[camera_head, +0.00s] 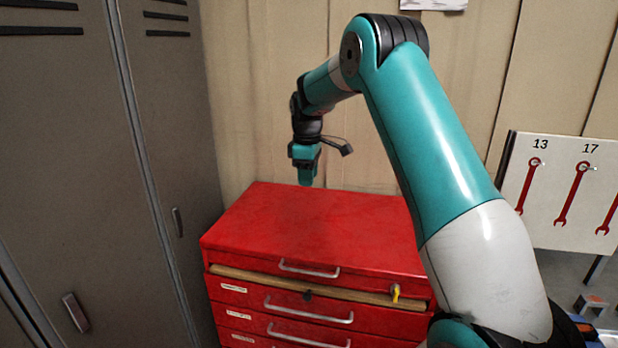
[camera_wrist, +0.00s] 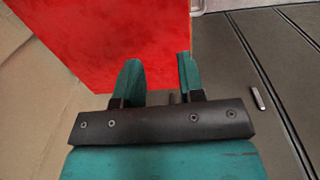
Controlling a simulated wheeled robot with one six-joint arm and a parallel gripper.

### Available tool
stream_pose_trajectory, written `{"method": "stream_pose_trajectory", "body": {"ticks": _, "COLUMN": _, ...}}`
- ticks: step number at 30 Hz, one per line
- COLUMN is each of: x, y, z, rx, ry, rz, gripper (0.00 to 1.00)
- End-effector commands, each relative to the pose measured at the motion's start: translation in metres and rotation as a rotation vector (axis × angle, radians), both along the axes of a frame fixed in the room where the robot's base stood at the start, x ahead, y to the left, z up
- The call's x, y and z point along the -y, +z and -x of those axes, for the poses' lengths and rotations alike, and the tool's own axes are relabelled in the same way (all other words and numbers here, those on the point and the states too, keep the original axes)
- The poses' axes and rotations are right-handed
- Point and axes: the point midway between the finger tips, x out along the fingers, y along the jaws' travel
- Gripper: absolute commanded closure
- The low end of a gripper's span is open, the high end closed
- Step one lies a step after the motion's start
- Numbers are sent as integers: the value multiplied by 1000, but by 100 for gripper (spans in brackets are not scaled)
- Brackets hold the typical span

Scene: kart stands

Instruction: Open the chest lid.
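The red tool chest (camera_head: 228,316) stands below my arm against the back wall. Its flat red lid (camera_head: 320,225) lies down, with a metal handle (camera_head: 308,270) on the front edge. My gripper (camera_head: 306,180) points down above the back left part of the lid, apart from the handle. In the wrist view its two teal fingers (camera_wrist: 158,64) are spread with nothing between them, and the red lid (camera_wrist: 90,40) shows beyond them.
Grey lockers (camera_head: 75,150) stand close along the chest's left side. The wooden wall (camera_head: 265,90) is right behind it. A white board with red wrenches (camera_head: 560,190) stands at the right. The space above the lid's front is clear.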

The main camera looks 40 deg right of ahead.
Motion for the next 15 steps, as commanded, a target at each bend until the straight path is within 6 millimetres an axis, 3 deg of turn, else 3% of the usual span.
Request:
{"method": "stream_pose_trajectory", "body": {"ticks": 11, "x": -2, "y": 0, "z": 0, "rx": -2, "ry": 3, "rz": 0, "gripper": 64}}
{"method": "stream_pose_trajectory", "body": {"ticks": 15, "x": -28, "y": 1, "z": 6, "rx": 10, "ry": 11, "rz": -13, "gripper": 64}}
